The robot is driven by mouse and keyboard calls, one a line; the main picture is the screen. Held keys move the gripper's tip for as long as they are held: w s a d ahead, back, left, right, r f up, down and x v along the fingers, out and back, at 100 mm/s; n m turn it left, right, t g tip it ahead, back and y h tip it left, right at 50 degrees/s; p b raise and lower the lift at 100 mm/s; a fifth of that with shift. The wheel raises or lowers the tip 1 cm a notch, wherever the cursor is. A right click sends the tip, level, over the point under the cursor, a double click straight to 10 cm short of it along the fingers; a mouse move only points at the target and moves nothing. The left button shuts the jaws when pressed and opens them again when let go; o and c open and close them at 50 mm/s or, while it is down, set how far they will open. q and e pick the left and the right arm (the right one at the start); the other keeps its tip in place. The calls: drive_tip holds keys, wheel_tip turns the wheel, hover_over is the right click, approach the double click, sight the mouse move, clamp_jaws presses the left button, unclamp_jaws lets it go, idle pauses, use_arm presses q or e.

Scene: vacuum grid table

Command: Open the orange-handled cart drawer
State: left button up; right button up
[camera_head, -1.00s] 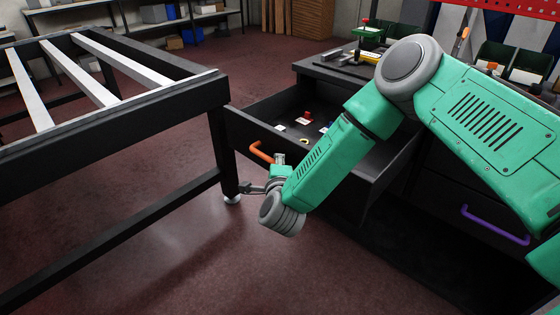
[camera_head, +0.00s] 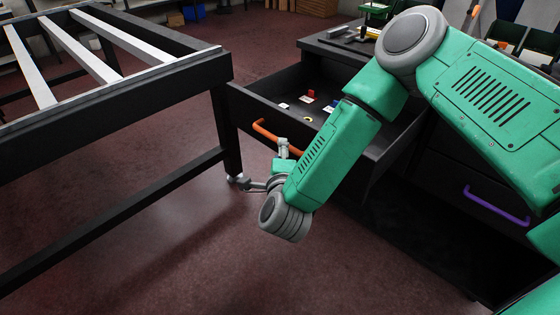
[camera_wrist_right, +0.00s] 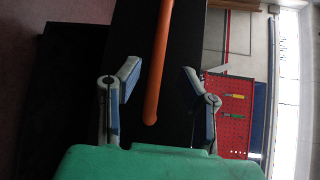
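The cart drawer (camera_head: 370,178) is pulled out of the dark cart, and its inside shows. Its orange handle (camera_head: 276,138) is on the drawer's front face. My right gripper (camera_head: 266,164) is just in front of and below the handle in the head view, partly hidden by its own wrist. In the right wrist view, the two fingers (camera_wrist_right: 160,80) are spread apart. The orange handle (camera_wrist_right: 158,65) runs between them, with visible gaps on both sides. My left gripper is not in view.
A black frame table with white slats (camera_head: 95,45) stands left, its leg close to my right gripper. A purple handle (camera_head: 497,205) is on the cart lower right. Small parts (camera_head: 309,97) lie in the drawer. Open floor (camera_head: 150,250) lies in front.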

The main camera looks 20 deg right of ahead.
drive_tip(key=v, duration=0.5)
drive_tip(key=shift+w+a, duration=0.15)
drive_tip(key=shift+a, duration=0.05)
drive_tip(key=shift+d, duration=0.15)
drive_tip(key=s+a+f+n+g+y, duration=0.3)
drive_tip(key=s+f+n+g+y, duration=0.35)
drive_tip(key=s+f+n, duration=0.7)
drive_tip(key=s+d+f+n+g, duration=0.2)
drive_tip(key=s+d+n+g, duration=0.2)
drive_tip(key=s, duration=0.4)
drive_tip(key=s+d+f+n+g, duration=0.3)
drive_tip(key=s+d+n+g, duration=0.1)
drive_tip(key=s+d+n, duration=0.2)
drive_tip(key=s+n, duration=0.1)
drive_tip(key=s, duration=0.1)
drive_tip(key=shift+s, duration=0.35)
